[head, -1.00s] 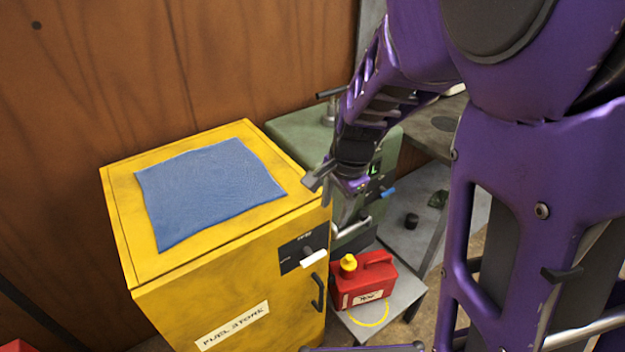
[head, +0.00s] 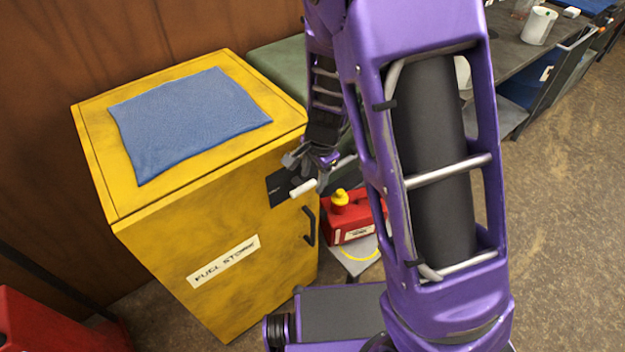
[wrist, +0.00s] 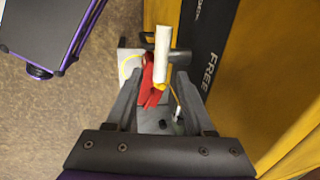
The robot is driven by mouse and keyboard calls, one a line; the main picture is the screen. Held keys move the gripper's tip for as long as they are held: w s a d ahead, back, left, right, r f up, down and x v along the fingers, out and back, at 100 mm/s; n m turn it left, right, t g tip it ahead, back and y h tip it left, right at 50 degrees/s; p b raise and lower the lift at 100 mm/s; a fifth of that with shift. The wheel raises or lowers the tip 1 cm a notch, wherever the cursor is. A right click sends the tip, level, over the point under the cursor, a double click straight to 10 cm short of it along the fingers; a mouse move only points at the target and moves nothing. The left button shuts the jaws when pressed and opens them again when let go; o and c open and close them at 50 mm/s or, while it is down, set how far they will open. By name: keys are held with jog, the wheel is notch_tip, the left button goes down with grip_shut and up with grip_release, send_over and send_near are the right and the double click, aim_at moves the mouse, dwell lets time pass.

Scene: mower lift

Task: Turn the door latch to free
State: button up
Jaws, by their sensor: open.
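The door latch (head: 303,187) is a white lever on a black plate (head: 279,187) on the upper right front of the yellow fuel cabinet (head: 165,255). In the wrist view the white latch (wrist: 162,52) stands out from the door on a dark pivot, and the plate (wrist: 212,50) reads FREE. My gripper (head: 308,163) is open just above the latch; in the wrist view the gripper (wrist: 160,78) has its fingers on either side of the lever's line, the lever's end near the tips. I cannot tell whether they touch.
A blue cloth (head: 188,118) lies on the cabinet top. A black door handle (head: 309,226) is below the latch. A red fuel can (head: 345,218) with a yellow cap stands close on the right, on a grey platform. A green box (head: 280,65) is behind.

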jog(key=shift+f, duration=0.4)
jog(key=shift+c, duration=0.2)
grip_shut()
